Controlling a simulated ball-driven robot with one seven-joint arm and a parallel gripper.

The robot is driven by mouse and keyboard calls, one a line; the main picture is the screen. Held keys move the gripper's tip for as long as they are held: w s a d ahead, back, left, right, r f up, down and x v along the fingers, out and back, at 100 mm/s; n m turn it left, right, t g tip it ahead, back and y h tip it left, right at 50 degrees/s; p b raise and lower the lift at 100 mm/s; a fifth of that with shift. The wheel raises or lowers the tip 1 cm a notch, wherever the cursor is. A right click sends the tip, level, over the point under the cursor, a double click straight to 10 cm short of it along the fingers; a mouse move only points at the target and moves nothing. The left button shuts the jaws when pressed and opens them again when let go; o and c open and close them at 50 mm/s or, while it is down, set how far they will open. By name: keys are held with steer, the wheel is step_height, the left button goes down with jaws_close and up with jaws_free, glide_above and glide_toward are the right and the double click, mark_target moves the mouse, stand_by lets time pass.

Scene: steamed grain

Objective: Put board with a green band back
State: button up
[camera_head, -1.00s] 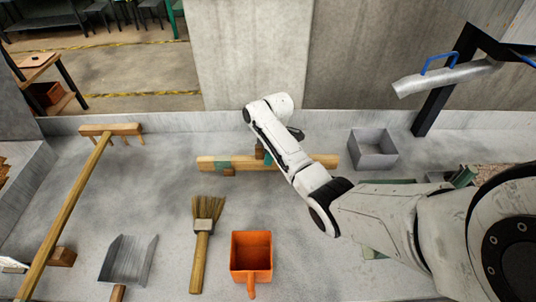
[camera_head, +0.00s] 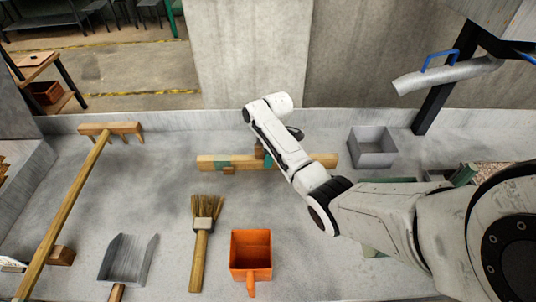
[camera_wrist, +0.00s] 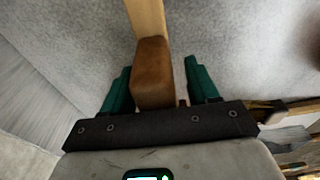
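The wooden board (camera_head: 205,162) with a green band (camera_head: 222,165) lies left to right in the trough near the back wall. A small brown block (camera_head: 228,171) is at its front edge by the band. My gripper (camera_head: 265,157) is over the middle of the board, partly hidden by my arm. In the wrist view the board (camera_wrist: 146,18) runs away from my gripper (camera_wrist: 161,88). Its green fingers stand apart on either side of a brown block (camera_wrist: 152,70) on the board, with a visible gap at the right finger. The band is not visible there.
A grey open box (camera_head: 373,147) stands right of the board. An orange scoop (camera_head: 251,255), a brush (camera_head: 203,228) and a metal dustpan (camera_head: 128,258) lie in front. A long wooden rake (camera_head: 70,205) lies at the left. A metal spout (camera_head: 445,77) hangs at upper right.

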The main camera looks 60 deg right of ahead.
steer(key=r, duration=0.7)
steer(key=s+r, duration=0.1)
steer(key=r, duration=0.2)
steer(key=shift+s+d+r, duration=0.1)
steer(key=shift+d+r, duration=0.2)
steer(key=shift+r, duration=0.05)
